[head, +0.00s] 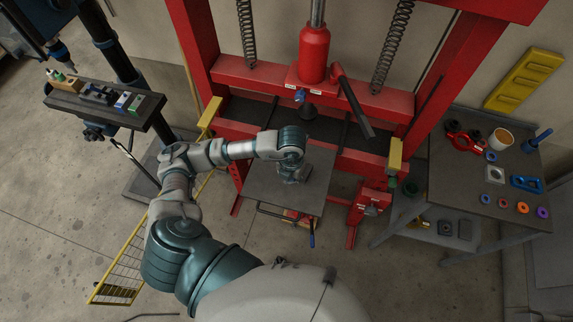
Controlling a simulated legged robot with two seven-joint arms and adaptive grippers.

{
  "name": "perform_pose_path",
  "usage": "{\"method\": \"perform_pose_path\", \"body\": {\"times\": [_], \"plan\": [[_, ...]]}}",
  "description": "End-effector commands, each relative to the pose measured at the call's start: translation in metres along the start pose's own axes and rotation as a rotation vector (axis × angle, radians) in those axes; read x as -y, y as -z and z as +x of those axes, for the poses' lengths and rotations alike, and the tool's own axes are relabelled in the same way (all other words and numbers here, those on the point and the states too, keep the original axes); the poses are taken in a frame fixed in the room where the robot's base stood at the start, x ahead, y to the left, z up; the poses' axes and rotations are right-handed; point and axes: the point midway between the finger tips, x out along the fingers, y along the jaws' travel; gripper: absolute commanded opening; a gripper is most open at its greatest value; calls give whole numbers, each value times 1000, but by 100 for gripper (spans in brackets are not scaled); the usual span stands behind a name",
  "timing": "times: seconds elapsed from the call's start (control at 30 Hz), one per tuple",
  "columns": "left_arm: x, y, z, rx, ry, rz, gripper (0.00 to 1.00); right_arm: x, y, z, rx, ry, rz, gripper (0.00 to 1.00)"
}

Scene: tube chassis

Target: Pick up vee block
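My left arm comes in from the left, and my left gripper (293,177) points down over the small grey table (262,194) in front of the red press. The fingers are small and dark here, partly covered by the teal wrist, and I cannot tell whether they are open or shut or hold anything. I cannot clearly pick out a vee block; one under the gripper would be hidden. Small dark blocks (445,228) sit on the lower shelf at the right, their shape too small to make out. My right gripper is not in view.
The red press (316,52) stands behind the small table, its lever slanting down to the right. A workbench (462,185) at the right carries a cup, rings and a light block (495,174). A drill-press table (75,97) with small items is at the left.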

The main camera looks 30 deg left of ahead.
Motion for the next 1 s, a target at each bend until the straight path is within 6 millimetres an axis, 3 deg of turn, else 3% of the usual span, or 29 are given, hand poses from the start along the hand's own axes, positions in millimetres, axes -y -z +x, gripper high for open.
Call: {"method": "perform_pose_path", "body": {"times": [0.13,0.33,0.83,0.87,1.0], "plan": [[24,26,-2,0,3,5,0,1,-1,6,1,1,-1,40],[42,49,-4,-6,0,3,0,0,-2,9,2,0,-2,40],[50,58,-7,-2,0,-1,0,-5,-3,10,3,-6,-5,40],[50,58,-7,-1,0,-1,22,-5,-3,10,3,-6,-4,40],[50,57,-7,-1,0,-1,57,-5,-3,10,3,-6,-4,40]]}}
